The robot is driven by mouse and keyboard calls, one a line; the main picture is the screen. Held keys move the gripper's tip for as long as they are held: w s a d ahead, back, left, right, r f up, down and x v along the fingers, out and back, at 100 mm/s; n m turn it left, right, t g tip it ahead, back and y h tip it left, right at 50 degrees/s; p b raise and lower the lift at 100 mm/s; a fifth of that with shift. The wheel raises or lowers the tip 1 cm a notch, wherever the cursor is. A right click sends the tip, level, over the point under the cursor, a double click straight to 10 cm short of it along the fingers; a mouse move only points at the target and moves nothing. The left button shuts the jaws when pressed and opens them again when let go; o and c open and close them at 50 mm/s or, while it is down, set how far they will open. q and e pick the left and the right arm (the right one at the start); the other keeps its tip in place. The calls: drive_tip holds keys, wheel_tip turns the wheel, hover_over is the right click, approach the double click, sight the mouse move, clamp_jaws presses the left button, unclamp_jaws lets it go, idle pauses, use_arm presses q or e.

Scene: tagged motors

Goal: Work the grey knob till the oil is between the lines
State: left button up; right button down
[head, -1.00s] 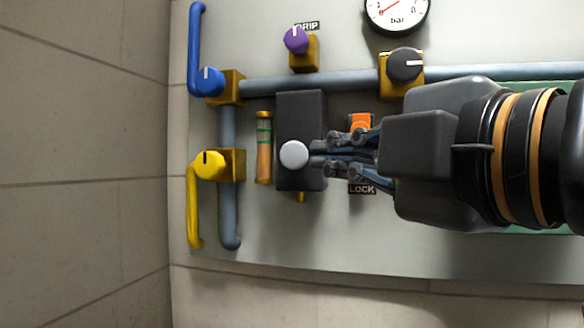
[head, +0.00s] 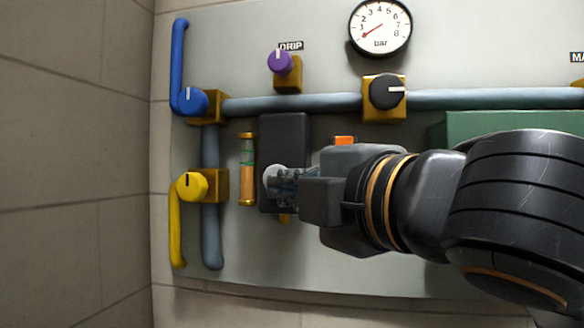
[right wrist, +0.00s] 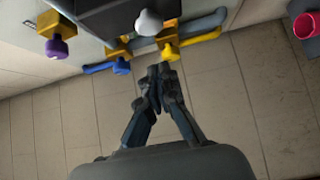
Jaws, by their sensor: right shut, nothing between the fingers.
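The grey knob (head: 269,173) is a pale round cap on a dark block (head: 285,135), partly hidden behind my right fingers in the head view. The knob also shows in the right wrist view (right wrist: 149,22), ahead of the fingertips and apart from them. The oil gauge (head: 247,170) is an upright glass left of the block, with green lines in its upper part. Its orange oil tops out around the lower line; I cannot tell exactly. My right gripper (head: 279,180) is shut and empty; it also shows in the right wrist view (right wrist: 157,75). My left gripper is out of view.
A blue valve (head: 193,102) and yellow valve (head: 191,186) with pipes stand at the left. A purple DRIP knob (head: 280,62), black knob (head: 386,91) and bar gauge (head: 380,28) are above. An orange part (head: 345,140) sits right of the block, partly covered by my arm.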

sight(273, 170)
drive_tip(key=w+p, duration=0.2)
drive_tip(key=w, duration=0.4)
drive_tip(key=shift+w+p, duration=0.35)
drive_tip(key=shift+p, duration=0.05)
drive_tip(key=shift+a, duration=0.15)
